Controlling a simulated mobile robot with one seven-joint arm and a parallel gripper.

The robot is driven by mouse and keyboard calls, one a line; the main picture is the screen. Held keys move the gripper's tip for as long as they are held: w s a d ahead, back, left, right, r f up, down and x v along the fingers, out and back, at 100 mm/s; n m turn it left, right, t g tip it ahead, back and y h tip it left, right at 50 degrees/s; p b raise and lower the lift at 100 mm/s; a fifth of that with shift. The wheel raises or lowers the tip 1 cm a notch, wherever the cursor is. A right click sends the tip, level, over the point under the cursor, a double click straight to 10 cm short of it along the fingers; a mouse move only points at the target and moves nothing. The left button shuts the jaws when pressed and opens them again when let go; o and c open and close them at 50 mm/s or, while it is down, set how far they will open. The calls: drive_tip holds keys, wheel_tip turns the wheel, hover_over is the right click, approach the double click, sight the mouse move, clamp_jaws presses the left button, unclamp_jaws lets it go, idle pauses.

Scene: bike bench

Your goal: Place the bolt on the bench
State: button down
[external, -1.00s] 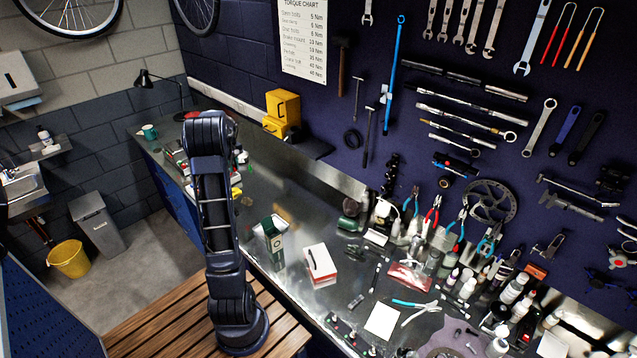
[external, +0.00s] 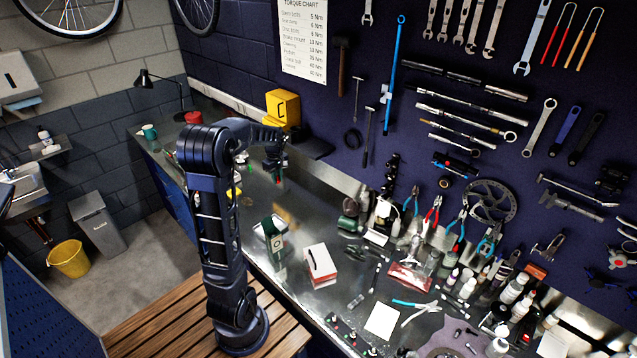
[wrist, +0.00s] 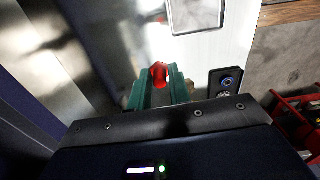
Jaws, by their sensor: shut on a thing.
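My gripper (external: 279,172) hangs over the metal bench (external: 310,222) in the external view, in front of the yellow bins. In the wrist view its green fingers (wrist: 160,92) are shut on a small red thing (wrist: 160,74), which I take to be the bolt. Only its rounded red top shows between the fingertips; the rest is hidden by them. The bolt cannot be made out in the external view. How far it is above the bench is unclear.
Yellow bins (external: 283,107) stand at the back wall. A green-and-white carton (external: 272,238) and a red-and-white box (external: 320,265) stand on the bench to the front. Tools and bottles crowd its right part. Bare metal lies between the gripper and the box.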

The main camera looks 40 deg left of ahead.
hover_over(305, 238)
wheel_tip(305, 238, down, 21)
drive_tip(key=shift+d+r, duration=0.1)
drive_tip(key=shift+d, duration=0.05)
idle(0.5)
drive_tip(key=c, duration=1.7)
unclamp_jaws()
drive_tip(key=shift+c, duration=0.2)
drive_tip(key=o, duration=0.4)
drive_tip(key=shift+o, duration=0.2)
